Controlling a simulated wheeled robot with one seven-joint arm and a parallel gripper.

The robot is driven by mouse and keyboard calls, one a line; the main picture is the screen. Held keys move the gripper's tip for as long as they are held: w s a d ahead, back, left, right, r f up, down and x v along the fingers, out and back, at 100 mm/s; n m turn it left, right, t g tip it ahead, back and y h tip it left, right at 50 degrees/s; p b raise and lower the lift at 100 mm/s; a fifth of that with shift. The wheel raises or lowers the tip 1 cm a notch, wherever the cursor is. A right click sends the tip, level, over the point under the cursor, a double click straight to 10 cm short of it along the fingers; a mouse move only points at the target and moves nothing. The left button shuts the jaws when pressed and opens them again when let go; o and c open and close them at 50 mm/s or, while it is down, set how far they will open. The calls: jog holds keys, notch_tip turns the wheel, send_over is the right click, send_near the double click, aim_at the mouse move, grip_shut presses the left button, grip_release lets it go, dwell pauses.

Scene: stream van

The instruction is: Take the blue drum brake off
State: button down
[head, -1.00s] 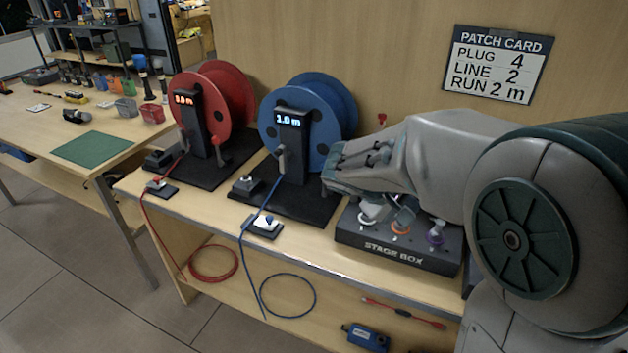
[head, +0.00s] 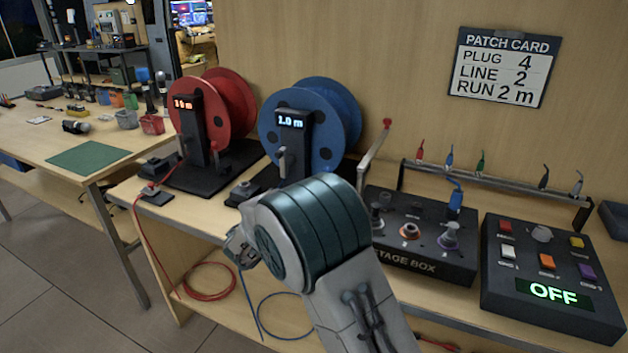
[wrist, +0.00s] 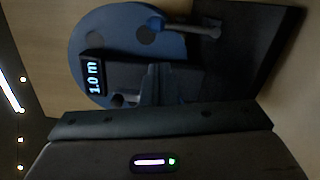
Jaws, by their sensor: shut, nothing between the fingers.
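The blue drum (head: 338,100) stands upright on its dark base behind my arm, and its display (head: 292,120) reads 1.0 m. In the wrist view the blue drum (wrist: 120,35) is turned sideways, and the lever (wrist: 190,27) reaches from the drum's edge over the dark base. My gripper (wrist: 158,72) is shut and empty, pointing toward the drum and apart from the lever. In the head view my gripper (head: 238,247) is mostly hidden by my wrist, low in front of the blue drum.
The red drum (head: 213,105) stands to the left. The stage box (head: 420,245), with a blue plug (head: 455,200) standing in its back row, is right of my arm. A button box (head: 550,275) reads OFF. A plug rack (head: 490,175) stands behind.

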jog(key=shift+w, duration=0.1)
jog(key=p+x, duration=0.1)
jog(key=x, duration=0.8)
jog(key=shift+w+d, duration=0.25)
jog(key=shift+w, duration=0.1)
jog(key=shift+f+b, duration=0.2)
jog(key=shift+b, duration=0.3)
